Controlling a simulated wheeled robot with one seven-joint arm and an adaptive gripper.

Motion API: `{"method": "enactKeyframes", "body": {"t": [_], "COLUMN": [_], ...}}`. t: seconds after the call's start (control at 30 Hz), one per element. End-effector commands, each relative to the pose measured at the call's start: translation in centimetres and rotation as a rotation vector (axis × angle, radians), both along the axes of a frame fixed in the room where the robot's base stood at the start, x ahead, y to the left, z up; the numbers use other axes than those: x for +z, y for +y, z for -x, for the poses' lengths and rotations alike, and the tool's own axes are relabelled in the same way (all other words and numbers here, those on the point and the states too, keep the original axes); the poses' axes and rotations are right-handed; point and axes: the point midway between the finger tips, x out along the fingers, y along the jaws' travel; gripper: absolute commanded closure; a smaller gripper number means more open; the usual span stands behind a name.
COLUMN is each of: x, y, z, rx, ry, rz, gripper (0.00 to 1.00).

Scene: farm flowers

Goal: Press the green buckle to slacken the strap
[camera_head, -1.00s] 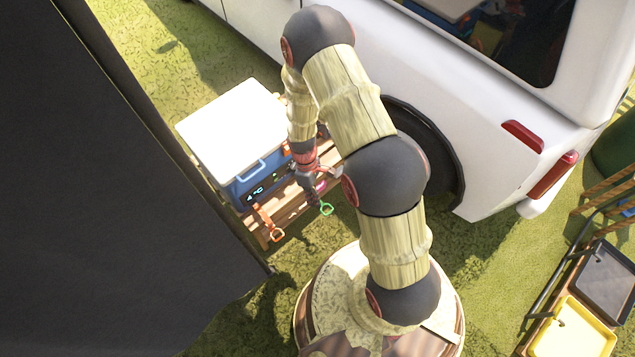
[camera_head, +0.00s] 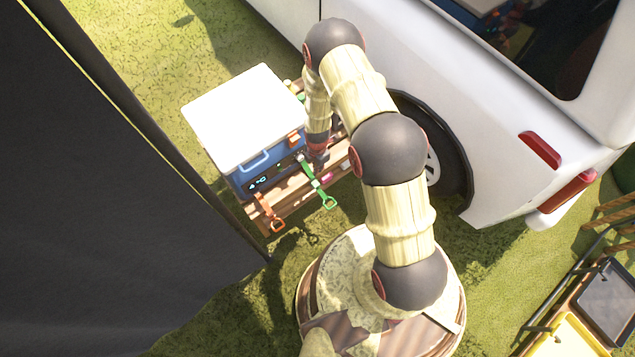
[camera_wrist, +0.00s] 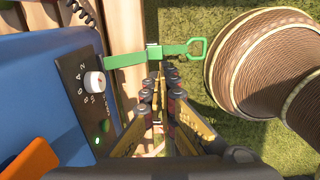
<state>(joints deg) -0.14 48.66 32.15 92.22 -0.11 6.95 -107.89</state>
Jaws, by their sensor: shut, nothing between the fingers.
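The green strap (camera_head: 307,168) runs over the wooden slats in front of the blue cooler (camera_head: 238,187) and ends in a green pull loop (camera_head: 329,203). In the wrist view the green buckle (camera_wrist: 153,54) crosses the strap, with the loop (camera_wrist: 198,48) to its right. My gripper (camera_wrist: 160,80) is shut and empty, its tips just below the buckle in the picture. I cannot tell whether they touch it. In the head view my gripper (camera_head: 318,162) is beside the cooler, partly hidden by its own wrist.
An orange strap (camera_head: 266,205) hangs to the left of the green one. The cooler has a white lid (camera_head: 240,110) and a dial (camera_wrist: 95,82). A white vehicle (camera_head: 480,140) stands behind right, and a dark panel (camera_head: 90,200) fills the left. Grass lies in front.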

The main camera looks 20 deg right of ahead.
Motion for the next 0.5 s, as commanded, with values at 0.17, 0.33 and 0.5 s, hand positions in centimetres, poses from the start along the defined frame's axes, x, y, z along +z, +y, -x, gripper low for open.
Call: {"method": "enactKeyframes", "body": {"t": [0.17,0.33,0.5], "x": [-0.1,-1.5,-4.6], "y": [0.0,0.0,0.0], "z": [0.0,0.1,0.1], "rx": [-0.001,-0.002,-0.002], "ry": [0.001,0.002,0.003], "rz": [0.000,0.000,0.000], "gripper": [1.00,1.00,1.00]}}
